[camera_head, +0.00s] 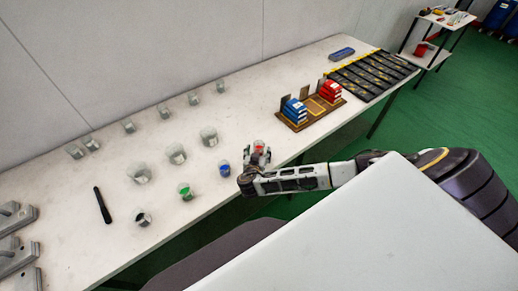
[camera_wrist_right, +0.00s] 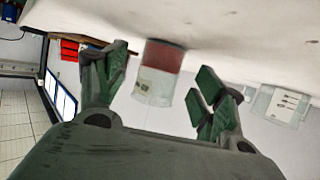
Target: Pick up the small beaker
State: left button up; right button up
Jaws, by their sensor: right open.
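A small clear beaker with red contents (camera_head: 259,146) stands on the white table near its front edge. My right gripper (camera_head: 257,155) is at this beaker, its fingers open. In the right wrist view, which looks upside down, the red-filled beaker (camera_wrist_right: 158,72) shows between the spread fingers of the right gripper (camera_wrist_right: 163,70). Small beakers with blue (camera_head: 224,168), green (camera_head: 185,191) and dark (camera_head: 142,217) contents stand in a row to the left. My left gripper is not in view.
Larger clear beakers (camera_head: 176,154) stand behind the coloured row, with several small empty ones (camera_head: 128,126) along the back. A black stick-like object (camera_head: 102,205) lies at left beside grey metal parts (camera_head: 15,245). A wooden rack (camera_head: 312,117) with blue and red blocks stands right of the gripper.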

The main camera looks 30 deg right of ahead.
jog(key=shift+x, duration=0.9)
jog(key=c, duration=1.1)
